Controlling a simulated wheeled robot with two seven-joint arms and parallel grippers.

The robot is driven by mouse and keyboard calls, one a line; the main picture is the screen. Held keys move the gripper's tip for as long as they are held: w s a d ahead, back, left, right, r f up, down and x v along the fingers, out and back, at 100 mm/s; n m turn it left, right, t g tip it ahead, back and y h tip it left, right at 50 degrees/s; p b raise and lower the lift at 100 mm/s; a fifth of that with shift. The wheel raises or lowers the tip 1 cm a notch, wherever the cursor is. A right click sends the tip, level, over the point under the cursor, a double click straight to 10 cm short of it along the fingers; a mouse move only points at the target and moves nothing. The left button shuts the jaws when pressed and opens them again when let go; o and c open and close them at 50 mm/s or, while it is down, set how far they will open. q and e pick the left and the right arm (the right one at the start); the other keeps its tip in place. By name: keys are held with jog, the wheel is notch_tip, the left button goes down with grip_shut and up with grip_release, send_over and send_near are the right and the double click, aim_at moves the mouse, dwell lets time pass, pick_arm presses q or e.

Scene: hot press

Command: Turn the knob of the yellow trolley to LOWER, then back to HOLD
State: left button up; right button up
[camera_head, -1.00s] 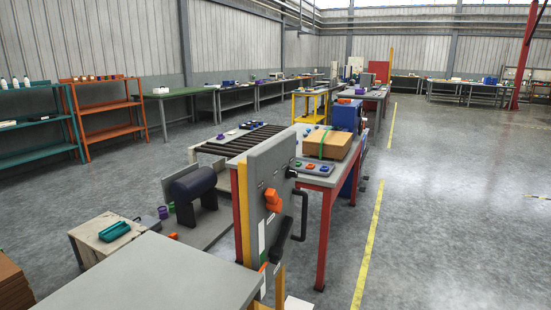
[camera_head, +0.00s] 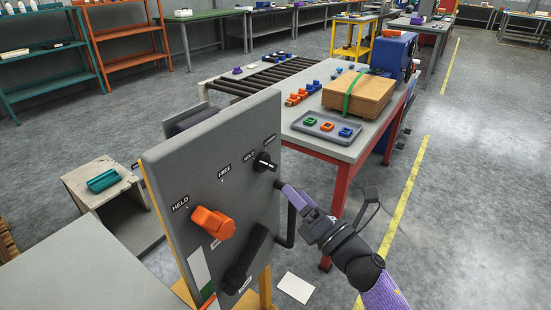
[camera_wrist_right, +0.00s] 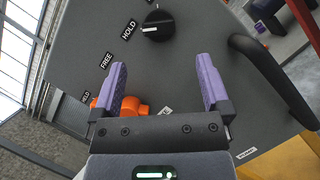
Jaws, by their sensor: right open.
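The panel (camera_head: 225,165) of the trolley stands upright in front of me. Its black knob (camera_head: 264,162) sits at the upper right, beside the HOLD label. In the right wrist view the knob (camera_wrist_right: 158,25) lies ahead of the fingers, and its white mark points toward HOLD. The LOWER label is small and hard to read. My right gripper (camera_head: 285,190) is just below and right of the knob, apart from it. Its two purple fingers (camera_wrist_right: 160,75) are open with nothing between them. My left gripper is not in view.
An orange handle (camera_head: 213,222) and a black lever (camera_head: 248,258) stick out of the panel lower down. A black bar handle (camera_head: 287,220) runs along its right edge. A red-legged table (camera_head: 300,130) with a tray and box stands behind. Open floor lies right.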

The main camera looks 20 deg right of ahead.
aim_at(273, 169)
jog(key=x, duration=0.8)
jog(key=shift+w+a+b, duration=0.15)
jog(key=shift+b, duration=0.2)
jog(key=shift+c, duration=0.3)
